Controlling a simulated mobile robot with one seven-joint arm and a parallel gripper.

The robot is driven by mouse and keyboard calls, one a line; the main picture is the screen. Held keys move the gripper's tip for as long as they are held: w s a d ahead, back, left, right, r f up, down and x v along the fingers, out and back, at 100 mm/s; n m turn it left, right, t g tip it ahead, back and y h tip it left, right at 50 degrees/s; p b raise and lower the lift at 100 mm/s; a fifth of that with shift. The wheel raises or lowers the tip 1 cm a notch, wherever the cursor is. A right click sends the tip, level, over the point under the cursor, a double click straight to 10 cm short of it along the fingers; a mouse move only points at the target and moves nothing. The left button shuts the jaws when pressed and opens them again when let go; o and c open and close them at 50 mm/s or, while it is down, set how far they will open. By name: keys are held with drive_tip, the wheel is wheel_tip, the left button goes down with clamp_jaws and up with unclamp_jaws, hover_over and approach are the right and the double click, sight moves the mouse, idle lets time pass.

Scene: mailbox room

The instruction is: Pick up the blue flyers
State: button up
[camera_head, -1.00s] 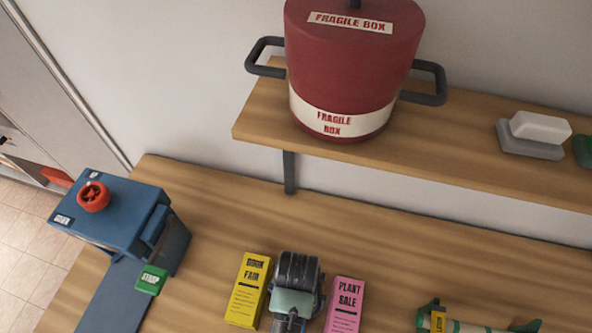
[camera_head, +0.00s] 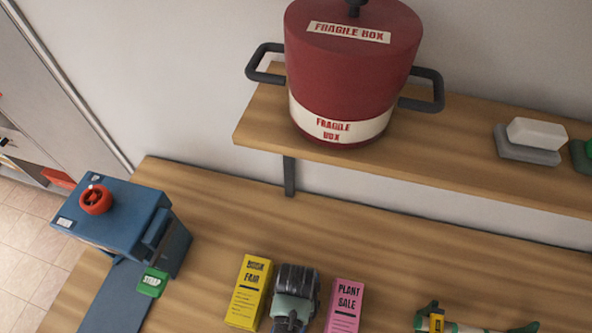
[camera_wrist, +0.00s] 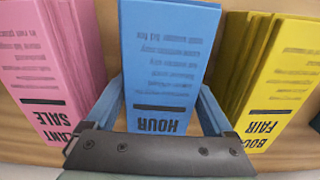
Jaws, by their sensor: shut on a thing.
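The blue flyers (camera_wrist: 168,60) are an upright stack with dark print reading "HOUR", in the middle of the wrist view. My gripper (camera_wrist: 160,108) has one blue finger on each side of the stack and is shut on it. In the head view my gripper (camera_head: 294,308) is seen from above, between the yellow and pink flyers, and hides the blue flyers. I cannot tell whether the stack is clear of the table.
Yellow "BOOK FAIR" flyers (camera_head: 248,292) and pink "PLANT SALE" flyers (camera_head: 344,307) stand close on either side. A shelf (camera_head: 450,155) above the table (camera_head: 215,215) holds a red pot (camera_head: 350,75). A blue stamping device (camera_head: 125,215) is at left.

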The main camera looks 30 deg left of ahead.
clamp_jaws()
drive_tip(key=shift+r, duration=0.1)
